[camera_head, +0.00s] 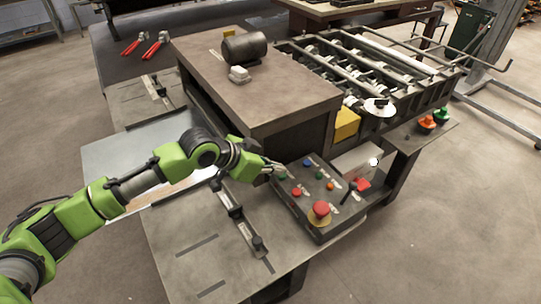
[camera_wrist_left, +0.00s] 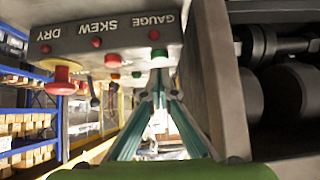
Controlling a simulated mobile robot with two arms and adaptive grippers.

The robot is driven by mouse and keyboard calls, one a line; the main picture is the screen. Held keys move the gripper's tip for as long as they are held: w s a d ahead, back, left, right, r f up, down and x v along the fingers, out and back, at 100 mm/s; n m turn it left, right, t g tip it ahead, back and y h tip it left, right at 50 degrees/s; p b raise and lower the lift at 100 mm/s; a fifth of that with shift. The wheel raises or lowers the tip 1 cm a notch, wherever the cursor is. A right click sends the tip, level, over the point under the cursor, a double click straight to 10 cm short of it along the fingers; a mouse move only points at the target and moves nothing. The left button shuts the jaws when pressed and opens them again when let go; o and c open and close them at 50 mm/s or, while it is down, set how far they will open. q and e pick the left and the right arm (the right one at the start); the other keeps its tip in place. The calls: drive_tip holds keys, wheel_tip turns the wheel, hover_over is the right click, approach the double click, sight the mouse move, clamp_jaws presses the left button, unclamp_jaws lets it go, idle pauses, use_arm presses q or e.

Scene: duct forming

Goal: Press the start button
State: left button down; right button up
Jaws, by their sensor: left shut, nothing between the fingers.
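The control panel (camera_head: 298,218) is a dark sloped box with small coloured buttons and a large red mushroom button (camera_head: 320,208). A green button (camera_head: 282,177) sits at its left corner, beside a red button (camera_head: 296,191). My left gripper (camera_head: 277,168) is shut and empty, with its tips at that corner close to the green button. In the left wrist view, the closed fingertips (camera_wrist_left: 159,68) point at a green button (camera_wrist_left: 159,53); I cannot tell whether they touch it. No label reading "start" is legible. My right gripper is not in view.
A brown machine housing (camera_head: 270,85) with a dark motor (camera_head: 245,47) rises just behind the left gripper. A roller bed (camera_head: 370,70) lies beyond it. A slotted metal table (camera_head: 190,250) with a clamp bar (camera_head: 238,215) lies in front. Red-handled tools (camera_head: 143,44) lie far left.

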use_arm(q)
drive_tip(key=shift+f, duration=0.6)
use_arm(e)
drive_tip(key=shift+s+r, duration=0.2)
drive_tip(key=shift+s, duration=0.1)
